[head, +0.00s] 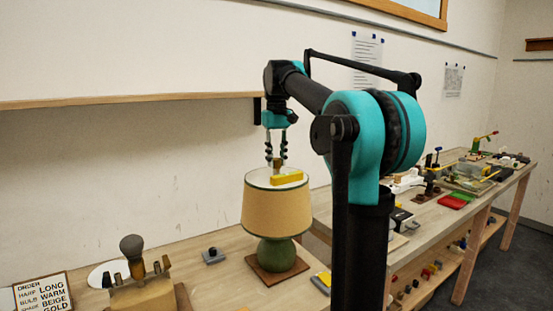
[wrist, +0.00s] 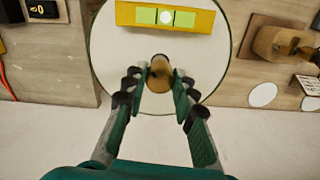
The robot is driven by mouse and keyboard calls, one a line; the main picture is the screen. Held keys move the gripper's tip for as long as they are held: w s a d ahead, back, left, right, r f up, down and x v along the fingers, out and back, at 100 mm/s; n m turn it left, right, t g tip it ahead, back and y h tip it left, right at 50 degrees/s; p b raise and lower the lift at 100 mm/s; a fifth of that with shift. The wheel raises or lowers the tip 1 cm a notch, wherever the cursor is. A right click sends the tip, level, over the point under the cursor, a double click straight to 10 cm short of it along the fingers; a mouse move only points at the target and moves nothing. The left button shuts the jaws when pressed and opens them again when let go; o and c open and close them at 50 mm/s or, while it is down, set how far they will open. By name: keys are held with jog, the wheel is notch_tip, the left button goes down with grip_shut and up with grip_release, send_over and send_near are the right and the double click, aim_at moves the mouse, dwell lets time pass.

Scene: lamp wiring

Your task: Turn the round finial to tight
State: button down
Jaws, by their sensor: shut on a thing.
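The round finial (wrist: 160,66) is a small brass-brown knob at the top centre of the lamp shade. My gripper (wrist: 159,88) is shut on the finial from above, with a finger on each side of it. In the head view my gripper (head: 276,160) points straight down over the lamp. The beige shade (head: 277,208) sits upright on a green round lamp base (head: 276,254). A yellow level (wrist: 166,16) with a bubble vial lies across the shade's top; it also shows in the head view (head: 287,178). The finial's threads are hidden.
An order card (head: 42,293) stands at the front left, near a wooden holder (head: 142,295) with a bulb and several finials. A small grey block (head: 214,256) lies left of the lamp. Another bench (head: 440,210) with many items runs along the right.

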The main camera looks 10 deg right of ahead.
aim_at(277, 159)
jog(key=m, duration=0.3)
jog(key=shift+m, duration=2.2)
jog(key=c, duration=1.2)
grip_release()
jog(key=shift+r, duration=0.15)
notch_tip(277, 159, up, 12)
jog(key=shift+f, duration=0.1)
